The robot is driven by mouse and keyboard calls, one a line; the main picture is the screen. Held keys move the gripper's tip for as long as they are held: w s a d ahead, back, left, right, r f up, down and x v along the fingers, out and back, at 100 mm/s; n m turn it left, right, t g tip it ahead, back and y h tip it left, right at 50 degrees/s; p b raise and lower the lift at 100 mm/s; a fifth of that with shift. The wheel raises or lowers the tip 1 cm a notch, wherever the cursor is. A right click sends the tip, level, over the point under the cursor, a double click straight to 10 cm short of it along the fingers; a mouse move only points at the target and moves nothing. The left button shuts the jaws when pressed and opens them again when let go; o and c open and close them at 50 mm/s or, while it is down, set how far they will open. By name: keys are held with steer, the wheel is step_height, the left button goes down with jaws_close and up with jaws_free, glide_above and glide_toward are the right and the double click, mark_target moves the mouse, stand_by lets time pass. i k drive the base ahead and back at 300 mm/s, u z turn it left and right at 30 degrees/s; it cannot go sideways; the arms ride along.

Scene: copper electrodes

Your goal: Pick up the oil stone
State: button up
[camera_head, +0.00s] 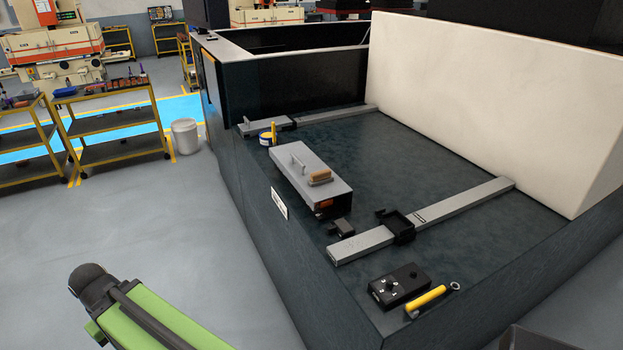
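No thing is plainly marked as the oil stone. The likeliest is a small tan-brown block (320,176), lying on the lid of a grey metal box (305,172) on the dark machine bed. It lies beside the lid's thin handle (298,163). A small dark grey block (342,228) sits on the bed just in front of the box; I cannot tell what it is. My green arm shows at the lower left, over the floor and apart from the bed. The fingers of my gripper are not in view.
A metal rail with a black clamp (397,224) crosses the bed. A black control box (399,286) and a yellow-handled tool (427,300) lie at the near corner. A blue-and-yellow tin (266,138) stands behind the box. A white slab (490,110) bounds the right.

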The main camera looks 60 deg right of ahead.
mark_target(321, 177)
steer(key=z, duration=0.25)
steer(key=k, duration=0.35)
steer(key=u, duration=2.1)
steer(key=i, duration=0.5)
steer(key=z, duration=4)
steer(key=i, duration=0.55)
steer(key=u, duration=0.05)
